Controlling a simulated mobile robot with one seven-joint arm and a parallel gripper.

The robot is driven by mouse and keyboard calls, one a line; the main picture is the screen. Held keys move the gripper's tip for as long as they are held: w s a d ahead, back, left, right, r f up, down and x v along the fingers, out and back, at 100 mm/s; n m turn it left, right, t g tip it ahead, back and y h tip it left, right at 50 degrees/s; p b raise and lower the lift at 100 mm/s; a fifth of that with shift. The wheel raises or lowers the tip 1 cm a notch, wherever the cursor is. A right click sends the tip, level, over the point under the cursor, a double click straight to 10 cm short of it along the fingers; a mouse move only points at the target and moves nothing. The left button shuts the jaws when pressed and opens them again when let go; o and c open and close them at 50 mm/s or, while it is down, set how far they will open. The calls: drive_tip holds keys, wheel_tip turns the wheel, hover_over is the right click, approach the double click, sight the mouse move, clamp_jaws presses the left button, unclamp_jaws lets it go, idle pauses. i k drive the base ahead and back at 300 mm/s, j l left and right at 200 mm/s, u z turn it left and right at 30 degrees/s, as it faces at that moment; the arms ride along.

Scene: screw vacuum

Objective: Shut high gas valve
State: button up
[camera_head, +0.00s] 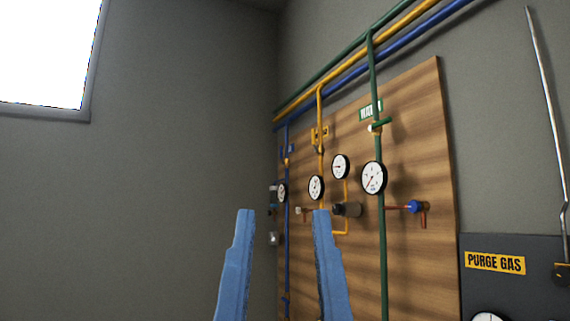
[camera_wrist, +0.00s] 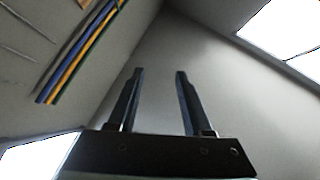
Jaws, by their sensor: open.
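A yellow gas pipe (camera_head: 319,108) runs down the wooden board (camera_head: 420,150) in the head view. High on it is a small yellow valve or label (camera_head: 320,134); its handle is too small to read clearly. My gripper (camera_head: 283,213) is at the lower middle of the head view, its two blue fingers apart and nothing between them. The fingers appear in front of the board's lower left part, below the upper yellow fitting. In the wrist view my gripper (camera_wrist: 159,73) is open and empty, pointing toward bare wall and ceiling. No valve shows there.
A green pipe with a green valve handle (camera_head: 381,123) stands right of the yellow one. Several gauges (camera_head: 373,178) and a blue-handled tap (camera_head: 414,207) stick out from the board. A dark purge gas panel (camera_head: 515,245) is at lower right.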

sight(314, 130)
drive_tip(key=i+j+z, duration=0.25)
drive_tip(key=z, duration=0.2)
drive_tip(key=i+j+z, duration=0.65)
drive_tip(key=j+z, duration=0.25)
drive_tip(key=i+j, duration=0.15)
drive_tip(key=j, duration=0.3)
drive_tip(key=i+j, duration=0.1)
drive_tip(key=j, duration=0.35)
drive_tip(key=i+j+z, duration=0.1)
drive_tip(key=j, duration=0.35)
drive_tip(key=i+j, duration=0.15)
drive_tip(key=j, duration=0.3)
drive_tip(key=i+j+z, duration=0.1)
drive_tip(key=j, duration=0.35)
drive_tip(key=i+j, duration=0.15)
drive_tip(key=j, duration=0.3)
drive_tip(key=i+j, duration=0.1)
drive_tip(key=j, duration=0.35)
